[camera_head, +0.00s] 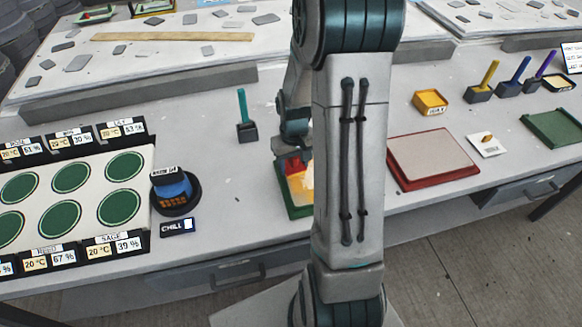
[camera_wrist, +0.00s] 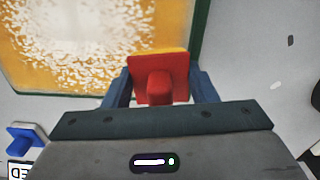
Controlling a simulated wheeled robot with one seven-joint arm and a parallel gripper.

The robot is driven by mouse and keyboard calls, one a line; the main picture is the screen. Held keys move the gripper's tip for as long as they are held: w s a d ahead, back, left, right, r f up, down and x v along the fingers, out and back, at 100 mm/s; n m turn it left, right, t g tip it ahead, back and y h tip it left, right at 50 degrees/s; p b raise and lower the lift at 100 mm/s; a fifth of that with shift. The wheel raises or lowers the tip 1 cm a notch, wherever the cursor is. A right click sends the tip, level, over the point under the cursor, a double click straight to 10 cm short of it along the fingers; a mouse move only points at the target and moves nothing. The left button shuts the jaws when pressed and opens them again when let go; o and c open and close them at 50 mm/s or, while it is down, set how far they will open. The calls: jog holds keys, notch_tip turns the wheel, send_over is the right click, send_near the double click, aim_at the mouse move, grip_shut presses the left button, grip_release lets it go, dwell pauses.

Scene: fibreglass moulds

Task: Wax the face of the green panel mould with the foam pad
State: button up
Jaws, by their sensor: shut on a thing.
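The green panel mould (camera_head: 296,212) lies on the grey bench, mostly hidden behind my arm in the head view. In the wrist view its green rim (camera_wrist: 200,30) frames a yellow face (camera_wrist: 35,70) with a large, speckled white patch (camera_wrist: 80,25). My gripper (camera_wrist: 158,88) is shut on the foam pad (camera_wrist: 160,67), holding its red grip between blue fingers. A thin yellow edge shows along the pad's far side. The pad is over the mould's near right part; I cannot tell whether it touches the face. The pad also shows in the head view (camera_head: 293,165).
A red-edged panel (camera_head: 434,160) lies right of my arm. A yellow tub (camera_head: 430,101), a white card (camera_head: 487,145) and a green tray (camera_head: 552,129) stand farther right. A teal-handled tool (camera_head: 245,118) stands behind left. A board with green discs (camera_head: 70,178) fills the left.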

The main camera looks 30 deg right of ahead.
jog(key=shift+w+a, duration=0.2)
jog(key=shift+a, duration=1)
notch_tip(320, 180, up, 4)
jog(key=shift+d+f+p, duration=0.1)
jog(key=shift+f+p, duration=0.1)
jog(key=shift+p, duration=0.75)
jog(key=shift+r+p, duration=1.65)
jog(key=shift+r, duration=0.65)
